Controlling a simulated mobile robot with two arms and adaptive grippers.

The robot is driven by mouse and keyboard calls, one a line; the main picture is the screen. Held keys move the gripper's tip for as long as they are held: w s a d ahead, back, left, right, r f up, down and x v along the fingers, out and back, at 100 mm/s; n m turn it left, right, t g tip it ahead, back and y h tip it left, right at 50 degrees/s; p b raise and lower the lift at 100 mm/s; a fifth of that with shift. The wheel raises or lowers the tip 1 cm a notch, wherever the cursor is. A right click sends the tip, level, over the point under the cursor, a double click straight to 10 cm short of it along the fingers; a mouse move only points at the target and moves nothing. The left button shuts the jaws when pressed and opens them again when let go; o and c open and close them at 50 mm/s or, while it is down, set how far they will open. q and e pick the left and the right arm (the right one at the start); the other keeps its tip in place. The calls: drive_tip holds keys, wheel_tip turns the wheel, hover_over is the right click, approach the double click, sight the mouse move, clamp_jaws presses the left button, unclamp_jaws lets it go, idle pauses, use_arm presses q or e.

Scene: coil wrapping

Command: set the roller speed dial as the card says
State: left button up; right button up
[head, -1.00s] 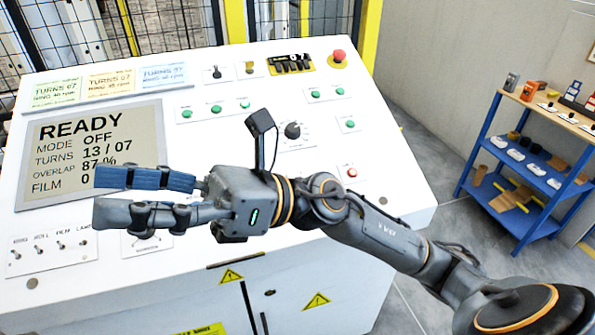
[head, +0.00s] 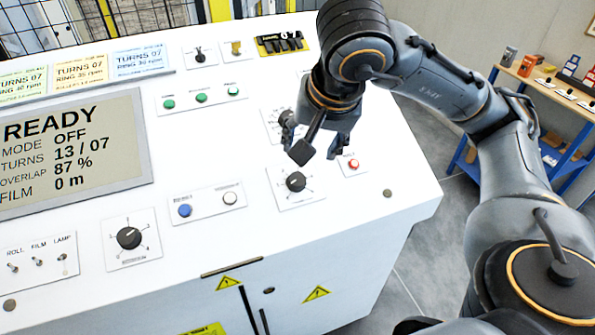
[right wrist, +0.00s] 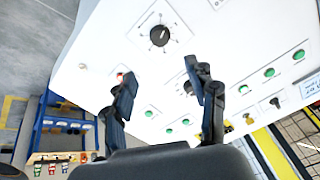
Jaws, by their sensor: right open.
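The white control panel carries three dark dials whose labels are too small to read, so I cannot tell which is roller speed. One dial (head: 296,182) is just below my right gripper (head: 318,148). Another (head: 285,118) is partly hidden behind the gripper, and a third (head: 129,238) is at lower left. The right gripper is open, empty and pointing down, apart from the dials. In the right wrist view its fingers (right wrist: 163,85) frame the second dial (right wrist: 188,88); the first (right wrist: 160,36) is beyond them.
A display (head: 75,150) reads READY, MODE OFF, TURNS 13 / 07. A blue button (head: 185,210) and a white button (head: 229,198) sit left of the first dial, a red button (head: 353,164) to its right. A blue shelf (head: 470,150) stands right of the panel.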

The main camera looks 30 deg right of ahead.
sight(298, 178)
drive_tip(key=b+x, duration=0.1)
drive_tip(key=x, duration=1.1)
drive_tip(key=shift+b, duration=0.3)
drive_tip(key=shift+x, duration=0.8)
drive_tip(key=shift+a, duration=0.1)
drive_tip(key=shift+c, duration=0.2)
drive_tip(key=c, duration=1.1)
